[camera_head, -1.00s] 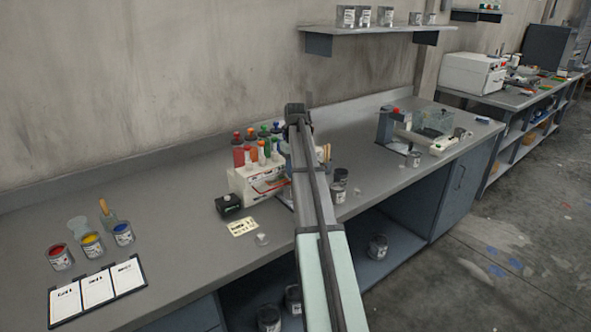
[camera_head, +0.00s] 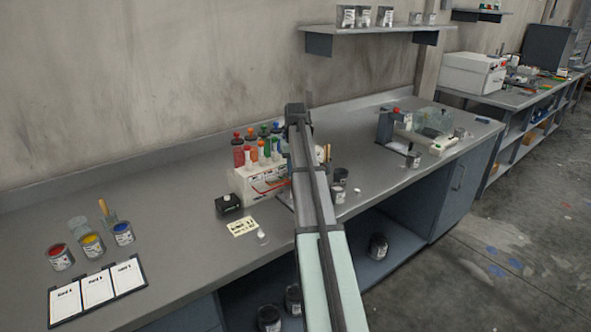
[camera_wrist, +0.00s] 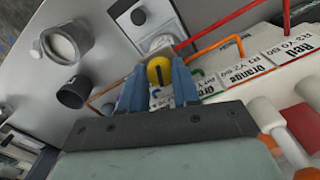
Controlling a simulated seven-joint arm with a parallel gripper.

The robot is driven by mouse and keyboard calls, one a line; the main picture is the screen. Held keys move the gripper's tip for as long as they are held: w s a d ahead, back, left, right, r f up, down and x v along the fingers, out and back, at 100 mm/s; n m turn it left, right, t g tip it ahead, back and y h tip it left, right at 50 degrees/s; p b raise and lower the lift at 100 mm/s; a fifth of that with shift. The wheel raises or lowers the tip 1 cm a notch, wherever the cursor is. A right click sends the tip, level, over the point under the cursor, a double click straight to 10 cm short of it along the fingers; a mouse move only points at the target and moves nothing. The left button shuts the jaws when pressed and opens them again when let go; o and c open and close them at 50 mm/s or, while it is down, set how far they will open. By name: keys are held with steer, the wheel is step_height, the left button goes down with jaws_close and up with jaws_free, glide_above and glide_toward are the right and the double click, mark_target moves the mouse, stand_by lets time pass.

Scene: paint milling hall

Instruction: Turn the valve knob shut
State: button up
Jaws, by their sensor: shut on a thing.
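In the wrist view, a round yellow knob (camera_wrist: 158,70) with a dark mark on its face sits between the blue fingertips of my gripper (camera_wrist: 158,84). The fingers are shut on the knob from both sides. I take it as the valve knob; how far it is turned I cannot tell. In the head view my arm hides the knob and my fingers. The white dispenser (camera_head: 262,185) with several coloured bottles stands on the bench just left of my arm. Its labels (camera_wrist: 284,52) and the orange and red tubes show beside my gripper in the wrist view.
A grey can (camera_wrist: 66,44) and a dark cup (camera_wrist: 72,94) are close to my gripper in the wrist view. In the head view, open paint cups (camera_head: 92,245) and a card board (camera_head: 98,291) lie at left.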

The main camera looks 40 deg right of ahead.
steer(key=m, duration=1.3)
steer(key=shift+m, duration=0.4)
stand_by(0.3)
steer(key=o, duration=1.1)
steer(key=shift+c, duration=0.2)
step_height(320, 180, up, 14)
steer(key=shift+d+f, duration=0.1)
steer(key=shift+f, duration=0.05)
